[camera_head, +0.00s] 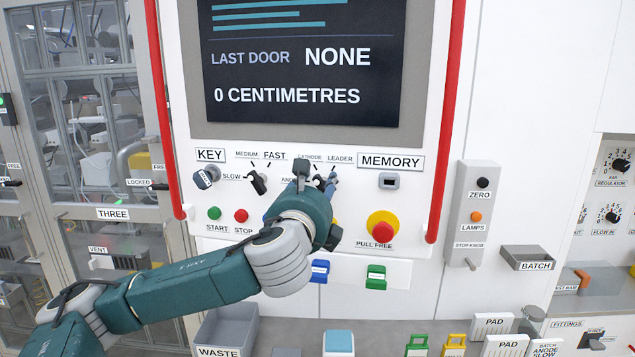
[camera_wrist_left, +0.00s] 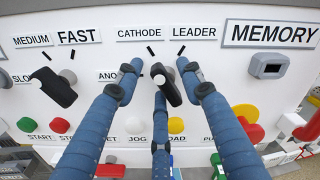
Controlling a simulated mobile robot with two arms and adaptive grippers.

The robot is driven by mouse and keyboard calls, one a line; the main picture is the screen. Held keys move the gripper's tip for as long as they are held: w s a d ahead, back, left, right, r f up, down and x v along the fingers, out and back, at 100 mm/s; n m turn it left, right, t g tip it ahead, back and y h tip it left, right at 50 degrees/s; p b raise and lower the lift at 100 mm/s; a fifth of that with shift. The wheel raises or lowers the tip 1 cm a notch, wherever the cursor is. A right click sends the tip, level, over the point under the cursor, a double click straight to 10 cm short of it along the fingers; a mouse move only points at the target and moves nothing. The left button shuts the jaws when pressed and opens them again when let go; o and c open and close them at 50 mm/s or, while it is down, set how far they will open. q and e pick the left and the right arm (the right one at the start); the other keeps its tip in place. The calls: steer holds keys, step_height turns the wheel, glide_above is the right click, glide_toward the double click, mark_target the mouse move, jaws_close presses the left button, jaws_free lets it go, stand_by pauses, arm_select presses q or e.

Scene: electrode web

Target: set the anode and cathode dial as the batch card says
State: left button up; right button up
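The anode, cathode and leader dial (camera_wrist_left: 168,88) is a black lever knob on the white panel. In the left wrist view its upper end leans up and left, towards the cathode mark; its exact setting is hard to tell. My left gripper (camera_head: 317,178) is at this dial and hides much of it in the head view. In the left wrist view my left gripper (camera_wrist_left: 158,70) has its blue fingers apart around the knob, with gaps at both sides. My right gripper is not in view.
The speed dial (camera_head: 258,183) and key switch (camera_head: 206,177) are left of the gripper. The memory slot (camera_head: 389,181) and red pull-free button (camera_head: 382,228) are to its right. Red vertical rails (camera_head: 447,120) flank the panel. The screen (camera_head: 300,60) is above.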

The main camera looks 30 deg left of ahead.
arm_select(q)
steer(key=shift+c, duration=0.5)
jaws_close()
